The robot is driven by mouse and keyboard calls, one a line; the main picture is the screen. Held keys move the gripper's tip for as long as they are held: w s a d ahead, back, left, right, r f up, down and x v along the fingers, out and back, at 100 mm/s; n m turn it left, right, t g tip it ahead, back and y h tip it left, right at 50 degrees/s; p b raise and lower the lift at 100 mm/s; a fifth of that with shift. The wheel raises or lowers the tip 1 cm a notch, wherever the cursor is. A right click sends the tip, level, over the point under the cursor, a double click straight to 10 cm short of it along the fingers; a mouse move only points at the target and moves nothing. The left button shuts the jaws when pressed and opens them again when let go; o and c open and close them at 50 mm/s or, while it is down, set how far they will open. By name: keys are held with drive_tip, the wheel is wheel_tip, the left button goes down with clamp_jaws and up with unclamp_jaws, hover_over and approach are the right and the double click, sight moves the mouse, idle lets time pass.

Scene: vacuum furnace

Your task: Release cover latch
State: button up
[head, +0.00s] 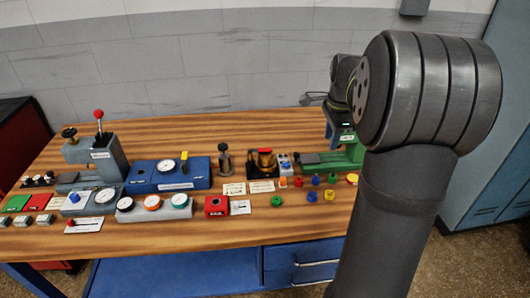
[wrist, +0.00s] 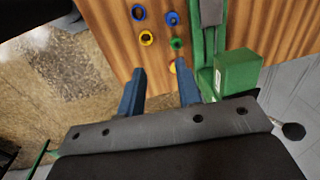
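No part is clearly marked as the cover latch.
Small coloured rings, one of them blue (wrist: 138,12), lie near the fingers. A grey press (head: 108,158) with a red-knobbed lever stands at the left. A row of dials (head: 154,210) and a red box (head: 215,206) are near the front. Blue cabinets (head: 465,150) stand right.

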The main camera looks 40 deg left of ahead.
drive_tip(key=shift+t+y, duration=0.5)
drive_tip(key=shift+t, duration=0.1)
drive_tip(key=a+f, duration=0.1)
drive_tip(key=s+a+f, duration=0.1)
drive_tip(key=a+f, duration=0.1)
drive_tip(key=shift+s+a, duration=0.3)
clamp_jaws()
drive_tip(key=s+a+f+t+y, duration=0.2)
drive_tip(key=s+a+t+y, duration=0.1)
drive_tip(key=s, duration=0.3)
drive_tip(key=s+a+f+t+y, duration=0.2)
drive_tip(key=s+a+t+y, duration=0.1)
drive_tip(key=s, duration=0.3)
drive_tip(key=shift+s+a+f, duration=0.2)
drive_tip(key=shift+a+f, duration=0.15)
drive_tip(key=shift+a, duration=0.05)
